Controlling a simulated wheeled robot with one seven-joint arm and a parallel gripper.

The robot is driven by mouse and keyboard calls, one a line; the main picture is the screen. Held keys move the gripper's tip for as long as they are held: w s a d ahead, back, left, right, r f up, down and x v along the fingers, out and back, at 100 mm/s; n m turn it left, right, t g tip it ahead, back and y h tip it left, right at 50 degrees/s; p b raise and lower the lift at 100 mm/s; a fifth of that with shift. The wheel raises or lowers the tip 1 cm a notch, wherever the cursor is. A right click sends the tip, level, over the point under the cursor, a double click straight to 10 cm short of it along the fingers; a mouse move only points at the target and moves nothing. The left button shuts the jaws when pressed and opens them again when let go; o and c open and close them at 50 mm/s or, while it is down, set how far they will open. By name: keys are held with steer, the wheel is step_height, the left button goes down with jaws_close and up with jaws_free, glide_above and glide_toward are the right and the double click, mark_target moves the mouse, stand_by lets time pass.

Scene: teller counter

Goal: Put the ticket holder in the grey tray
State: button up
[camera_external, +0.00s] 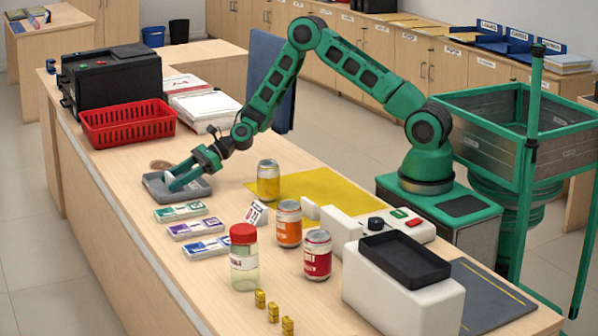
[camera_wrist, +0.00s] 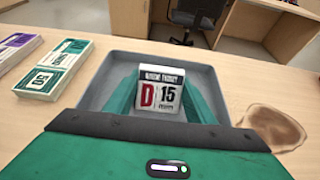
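The ticket holder (camera_wrist: 161,92) is a small white block marked "D" and "15". In the wrist view it stands between the two green fingers of my gripper (camera_wrist: 162,95), which touch its sides. It is inside the outline of the grey tray (camera_wrist: 200,62); whether its base touches the tray floor I cannot tell.
Banknote bundles (camera_external: 196,229) lie in front of the tray. A red basket (camera_external: 128,124) stands behind it. A brown oval patch (camera_wrist: 272,127) lies beside the tray. Cans (camera_external: 268,181), a red-lidded jar (camera_external: 244,262) and a small white card stand (camera_external: 257,213) are farther right.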

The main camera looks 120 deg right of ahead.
steer(key=o, duration=0.4)
steer(key=v, duration=1.2)
steer(key=shift+r, duration=0.15)
steer(key=shift+a, duration=0.1)
